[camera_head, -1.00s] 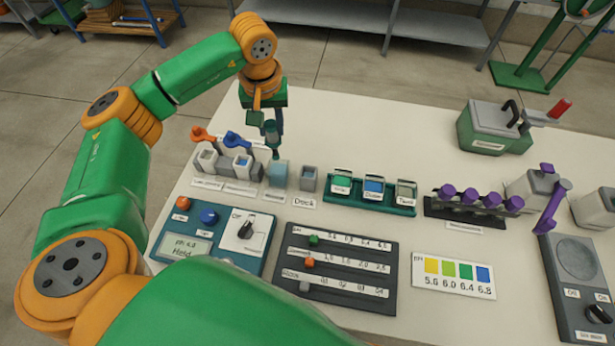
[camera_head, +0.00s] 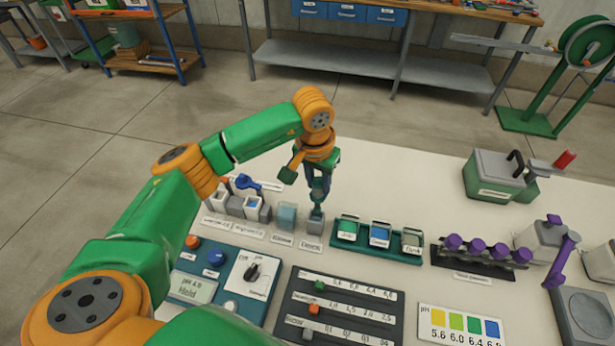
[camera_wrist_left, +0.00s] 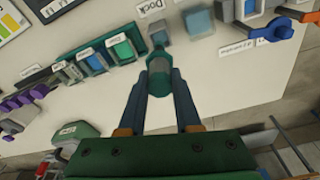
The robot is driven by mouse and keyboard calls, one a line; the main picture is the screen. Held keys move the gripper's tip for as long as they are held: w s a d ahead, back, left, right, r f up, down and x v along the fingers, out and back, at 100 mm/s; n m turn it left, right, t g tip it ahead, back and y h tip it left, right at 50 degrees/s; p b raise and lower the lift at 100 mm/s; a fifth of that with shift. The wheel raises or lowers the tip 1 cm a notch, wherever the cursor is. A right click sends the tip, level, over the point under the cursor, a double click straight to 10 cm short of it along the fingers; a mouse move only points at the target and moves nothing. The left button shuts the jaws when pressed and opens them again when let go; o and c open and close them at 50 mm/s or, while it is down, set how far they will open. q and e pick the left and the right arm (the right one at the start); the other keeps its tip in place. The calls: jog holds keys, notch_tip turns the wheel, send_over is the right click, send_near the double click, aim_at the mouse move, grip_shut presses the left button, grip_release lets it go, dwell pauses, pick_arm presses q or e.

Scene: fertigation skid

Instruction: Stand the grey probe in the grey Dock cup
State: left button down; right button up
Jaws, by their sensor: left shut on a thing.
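My left gripper (camera_head: 319,186) is shut on the probe (camera_head: 317,201), which looks dark teal with a grey patch in the left wrist view (camera_wrist_left: 159,78). The probe hangs about upright with its lower end at the grey Dock cup (camera_head: 315,226). I cannot tell whether its tip is inside the cup's mouth or just above it. My right gripper is not in view.
A translucent blue-grey cup (camera_head: 286,217) stands just left of the Dock cup. A green rack with several small vials (camera_head: 378,238) stands close on the right. Control panels (camera_head: 338,306) lie in front. A purple-capped rack (camera_head: 483,255) is farther right.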

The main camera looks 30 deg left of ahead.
aim_at(316, 211)
pick_arm(q)
notch_tip(316, 211, down, 8)
jog(key=b, duration=0.7)
jog(key=shift+a+f, duration=0.1)
jog(key=shift+f, duration=0.05)
jog(key=c, duration=0.5)
grip_release()
notch_tip(316, 211, up, 7)
jog(key=p, duration=0.5)
jog(key=shift+r, duration=0.2)
jog(key=shift+f, duration=0.1)
